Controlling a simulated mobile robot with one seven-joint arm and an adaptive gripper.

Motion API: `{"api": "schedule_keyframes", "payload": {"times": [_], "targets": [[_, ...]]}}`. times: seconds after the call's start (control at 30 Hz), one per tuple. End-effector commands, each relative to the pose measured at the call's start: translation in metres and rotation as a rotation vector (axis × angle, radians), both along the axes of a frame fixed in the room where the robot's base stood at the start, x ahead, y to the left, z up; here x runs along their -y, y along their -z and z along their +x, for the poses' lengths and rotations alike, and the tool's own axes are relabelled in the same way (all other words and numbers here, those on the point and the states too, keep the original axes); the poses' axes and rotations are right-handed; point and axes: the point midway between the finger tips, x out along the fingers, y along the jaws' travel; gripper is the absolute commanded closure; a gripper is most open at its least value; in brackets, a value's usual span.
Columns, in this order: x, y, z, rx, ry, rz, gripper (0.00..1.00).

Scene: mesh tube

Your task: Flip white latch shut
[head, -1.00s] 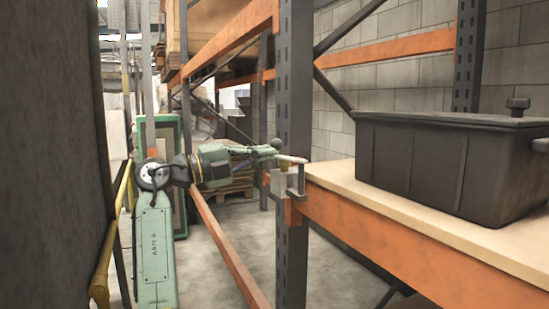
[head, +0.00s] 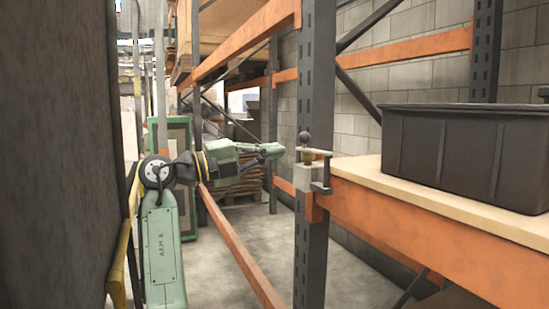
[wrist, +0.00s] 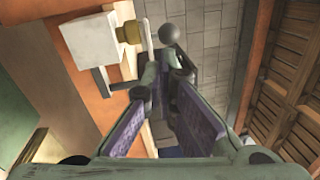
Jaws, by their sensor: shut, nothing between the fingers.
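The latch is a white block (head: 308,178) on the dark rack upright at the shelf's front corner. It has a brass collar, a pale lever (head: 318,152) lying roughly level, a round grey knob (head: 305,138) and a dark bracket (head: 325,178). In the wrist view the white block (wrist: 90,38) is upper left, with the brass collar (wrist: 130,33) and the knob (wrist: 172,32) beyond my fingertips. My gripper (head: 280,150) is shut and empty, pointing right, just left of the lever in the head view. Its fingertips (wrist: 160,78) look close to the lever; contact cannot be told.
A black crate (head: 470,155) stands on the wooden shelf (head: 365,172) at right. Orange beams (head: 240,255) and dark rack uprights (head: 314,250) surround the latch. A brown wall panel (head: 60,150) and a yellow rail (head: 120,265) lie at left. The aisle floor between is clear.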

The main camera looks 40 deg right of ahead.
Motion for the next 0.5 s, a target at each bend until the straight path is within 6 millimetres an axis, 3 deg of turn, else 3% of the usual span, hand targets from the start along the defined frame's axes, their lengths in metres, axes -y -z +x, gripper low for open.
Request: {"api": "schedule_keyframes", "payload": {"times": [0.03, 0.2, 0.5], "targets": [[-0.015, 0.003, 0.011, -0.004, -0.008, -0.004, 1.0], [-0.045, 0.007, 0.031, -0.004, -0.006, -0.003, 1.0], [-0.072, 0.011, 0.048, -0.002, -0.004, -0.002, 1.0]]}}
